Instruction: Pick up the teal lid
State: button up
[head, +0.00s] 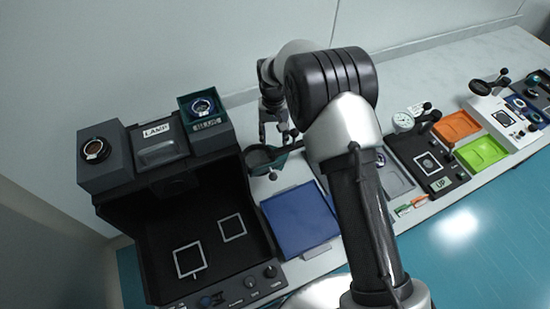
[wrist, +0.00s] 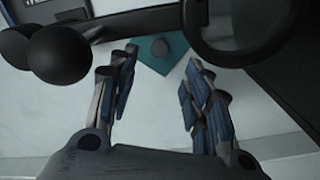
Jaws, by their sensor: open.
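The teal lid (wrist: 174,58) shows in the wrist view at the top centre, a flat teal piece with a dark grey knob on it. It lies beyond my gripper's fingertips, and a black bar crosses in front of its upper part. My gripper (wrist: 157,70) is open and empty, its two fingers spread on either side of the lid's near corner and not visibly touching it. In the head view my gripper (head: 274,134) points down behind the blue pad, above a dark teal shape that my gripper and a black handle partly hide.
A black-rimmed round lens (wrist: 238,28) and black balls (wrist: 58,52) sit close to my fingers in the wrist view. In the head view a black lamp housing (head: 120,215) stands left, a blue pad (head: 298,218) lies in front, and trays and instruments (head: 430,165) fill the right.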

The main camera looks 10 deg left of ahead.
notch_tip(320, 180, down, 10)
jog(key=shift+r+b, duration=0.25)
jog(key=shift+b, duration=1)
grip_shut()
